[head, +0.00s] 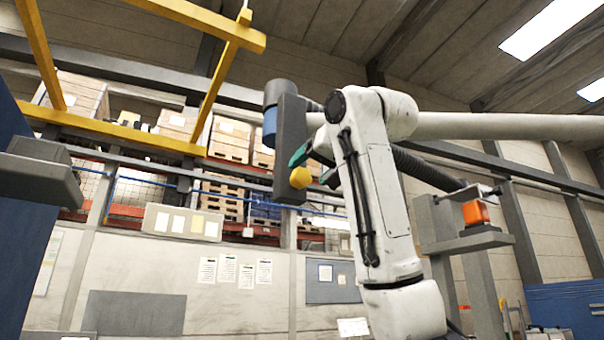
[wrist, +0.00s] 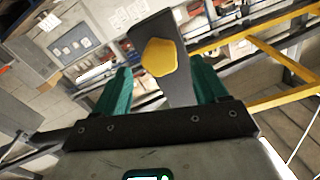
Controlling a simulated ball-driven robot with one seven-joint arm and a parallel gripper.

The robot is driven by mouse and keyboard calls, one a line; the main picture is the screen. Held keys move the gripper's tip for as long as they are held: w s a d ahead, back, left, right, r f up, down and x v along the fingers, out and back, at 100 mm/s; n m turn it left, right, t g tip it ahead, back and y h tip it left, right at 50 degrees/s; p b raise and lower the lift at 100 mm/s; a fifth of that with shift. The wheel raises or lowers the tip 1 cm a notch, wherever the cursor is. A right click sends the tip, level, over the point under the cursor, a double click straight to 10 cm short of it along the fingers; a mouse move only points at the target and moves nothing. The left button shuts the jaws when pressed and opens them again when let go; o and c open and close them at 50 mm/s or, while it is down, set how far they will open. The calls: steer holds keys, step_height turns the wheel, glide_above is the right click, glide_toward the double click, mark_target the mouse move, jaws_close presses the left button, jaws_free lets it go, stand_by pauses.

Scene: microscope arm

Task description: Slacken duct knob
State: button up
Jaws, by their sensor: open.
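The duct knob (head: 300,177) is a yellow lobed knob on the face of a dark grey upright plate (head: 290,130). In the wrist view the knob (wrist: 160,57) sits ahead of my gripper, between and beyond the fingertips. My gripper (wrist: 160,85) has two green fingers, spread open with nothing between them. In the head view my gripper (head: 312,165) is just right of the plate, partly hidden behind my white arm. The knob looks apart from both fingers. The exact gap cannot be told.
A pale duct tube (head: 500,126) and a ribbed dark hose (head: 425,168) run right behind my arm. An orange block (head: 475,212) sits on a grey bracket at right. Yellow beams (head: 120,135) cross the upper left. Shelves with boxes (head: 230,140) stand far back.

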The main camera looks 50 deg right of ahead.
mark_target(304, 174)
steer(key=shift+p+x, duration=0.35)
steer(key=shift+x, duration=1.9)
